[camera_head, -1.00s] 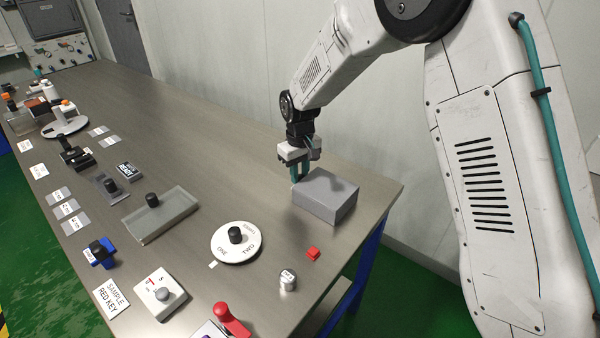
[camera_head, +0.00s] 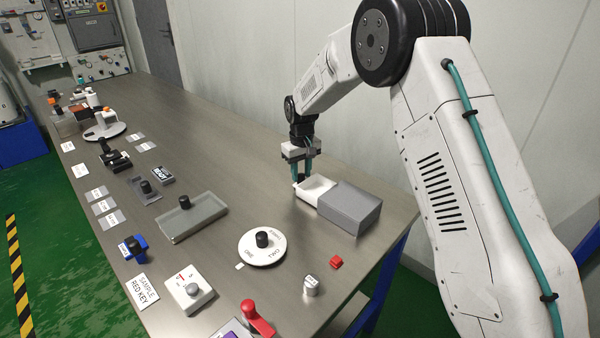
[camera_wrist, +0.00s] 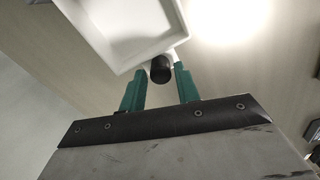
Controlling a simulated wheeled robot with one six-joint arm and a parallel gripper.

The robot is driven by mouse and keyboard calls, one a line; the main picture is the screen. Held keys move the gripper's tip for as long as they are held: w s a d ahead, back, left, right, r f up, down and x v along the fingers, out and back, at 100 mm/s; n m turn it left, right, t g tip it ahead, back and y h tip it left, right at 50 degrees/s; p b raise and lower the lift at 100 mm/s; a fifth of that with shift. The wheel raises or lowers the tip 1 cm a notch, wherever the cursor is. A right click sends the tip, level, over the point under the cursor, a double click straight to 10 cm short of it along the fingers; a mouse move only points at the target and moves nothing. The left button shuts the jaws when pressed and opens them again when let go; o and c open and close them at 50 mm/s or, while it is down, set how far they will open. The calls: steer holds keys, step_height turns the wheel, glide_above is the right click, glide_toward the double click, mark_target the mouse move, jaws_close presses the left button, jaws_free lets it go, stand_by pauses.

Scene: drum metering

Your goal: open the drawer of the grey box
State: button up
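The grey box (camera_head: 350,206) stands near the right edge of the bench. Its white drawer (camera_head: 316,187) sticks out of the box's left side and is open. In the wrist view the drawer (camera_wrist: 125,30) shows as a shallow, empty white tray. A small dark knob (camera_wrist: 161,69) is on the drawer's front.
A white dial (camera_head: 262,247), a small red block (camera_head: 336,262) and a metal cylinder (camera_head: 311,286) stand in front of the box. A grey tray (camera_head: 193,222) lies further left. The bench behind and left of my gripper is clear.

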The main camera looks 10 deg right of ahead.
step_height(320, 180, up, 8)
steer(key=shift+f, duration=0.1)
stand_by(0.5)
steer(key=shift+s, duration=0.1)
steer(key=s+d+r+m, duration=0.1)
steer(key=s+d+r, duration=0.3)
steer(key=s, duration=1.2)
steer(key=s+d+r+m+t, duration=0.1)
steer(key=s+d+r, duration=0.3)
steer(key=s, duration=1.2)
steer(key=s+d+r+m, duration=0.2)
steer(key=s+d+r, duration=0.2)
steer(key=s, duration=1.2)
step_height(320, 180, up, 2)
steer(key=shift+s+r, duration=0.1)
steer(key=shift+s, duration=0.05)
